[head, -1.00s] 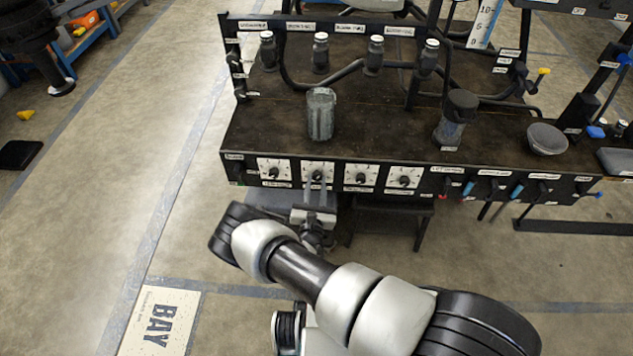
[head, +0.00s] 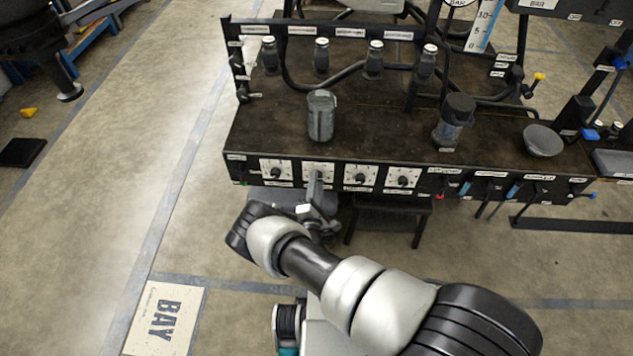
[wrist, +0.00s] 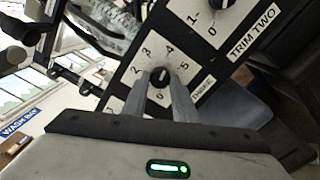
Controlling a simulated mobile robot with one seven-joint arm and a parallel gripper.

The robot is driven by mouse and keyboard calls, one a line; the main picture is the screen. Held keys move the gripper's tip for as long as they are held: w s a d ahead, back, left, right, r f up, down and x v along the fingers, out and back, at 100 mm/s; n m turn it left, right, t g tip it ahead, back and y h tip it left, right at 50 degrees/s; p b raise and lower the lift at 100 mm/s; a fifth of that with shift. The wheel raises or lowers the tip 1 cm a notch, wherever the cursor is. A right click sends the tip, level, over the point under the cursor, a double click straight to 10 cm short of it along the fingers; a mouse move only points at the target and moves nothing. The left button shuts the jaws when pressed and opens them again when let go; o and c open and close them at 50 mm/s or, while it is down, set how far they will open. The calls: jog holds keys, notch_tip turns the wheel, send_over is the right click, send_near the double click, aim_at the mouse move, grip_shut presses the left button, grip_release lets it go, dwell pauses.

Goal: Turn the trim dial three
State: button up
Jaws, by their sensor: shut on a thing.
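My gripper (head: 316,176) reaches up to the second dial from the left on the front panel of the black bench. In the wrist view, its two fingers (wrist: 161,82) are shut on the black knob of that dial (wrist: 160,75), one on each side. The dial's white plate (wrist: 158,55) carries the numbers 0 and 2 to 5. Its label (wrist: 203,89) is partly hidden, and its pointer is hard to read between the fingers. A neighbouring dial plate, labelled TRIM TWO (wrist: 253,32), shows at the upper right of the wrist view.
Other dials stand to the left (head: 275,170) and right (head: 360,175) of the held one. Levers with coloured ends (head: 465,187) line the right of the panel. A grey jar (head: 321,115) and a bowl (head: 543,140) stand on the bench top (head: 385,135).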

jog(key=shift+m+p, duration=1.2)
jog(key=shift+m, duration=3)
jog(key=o, duration=1)
jog(key=shift+o, duration=0.2)
jog(key=shift+s, duration=0.15)
